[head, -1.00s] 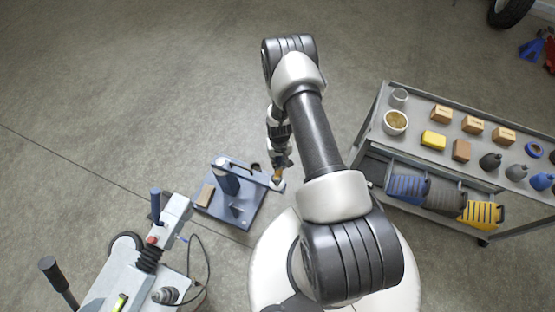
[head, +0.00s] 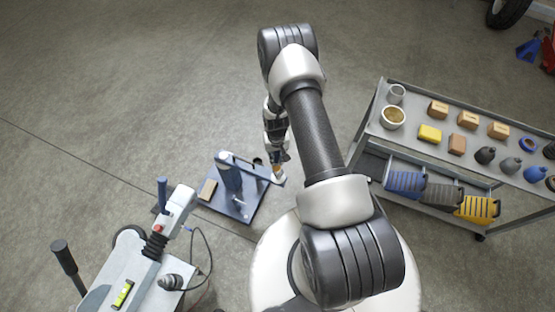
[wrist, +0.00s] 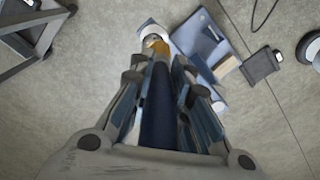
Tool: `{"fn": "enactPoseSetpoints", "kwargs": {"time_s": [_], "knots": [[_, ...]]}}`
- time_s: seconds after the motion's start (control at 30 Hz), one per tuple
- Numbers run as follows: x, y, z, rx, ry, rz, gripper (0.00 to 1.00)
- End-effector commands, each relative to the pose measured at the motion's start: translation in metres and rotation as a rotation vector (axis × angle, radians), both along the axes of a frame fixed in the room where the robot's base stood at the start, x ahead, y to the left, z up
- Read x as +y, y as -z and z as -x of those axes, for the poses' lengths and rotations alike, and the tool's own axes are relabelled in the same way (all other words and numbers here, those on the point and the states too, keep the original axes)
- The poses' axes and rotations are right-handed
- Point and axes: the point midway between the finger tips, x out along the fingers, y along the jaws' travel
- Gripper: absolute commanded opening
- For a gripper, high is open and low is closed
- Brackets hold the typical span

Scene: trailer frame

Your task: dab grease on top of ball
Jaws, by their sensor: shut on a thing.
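My gripper (wrist: 158,78) is shut on a brush with a dark blue handle (wrist: 157,115) and an orange-yellow tip (wrist: 156,46). The brush points down. A pale round ball (wrist: 149,30) shows around and behind the tip in the wrist view; in the head view the ball (head: 279,178) is at the end of a blue-grey bar on a stand (head: 250,207). The tip is over or against the ball; I cannot tell if they touch. Any grease on the tip or the ball is too small to make out.
A grey cart (head: 375,138) on the right holds a bowl of tan stuff (head: 393,117), boxes and bottles, with coloured cases below. A trailer frame with its coupler (head: 178,208) stands at lower left. Open concrete floor lies behind the stand.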

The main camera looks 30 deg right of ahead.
Motion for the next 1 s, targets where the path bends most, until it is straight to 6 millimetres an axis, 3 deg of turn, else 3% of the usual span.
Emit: {"fn": "enactPoseSetpoints", "kwargs": {"time_s": [0.3,0.9,1.0], "knots": [[0.0,-0.029,-0.007,-0.001,-0.001,0.0,0.0],[0.0,-0.031,-0.008,-0.001,-0.002,0.0,0.0],[0.002,-0.038,-0.011,-0.004,-0.009,0.001,0.0]]}}
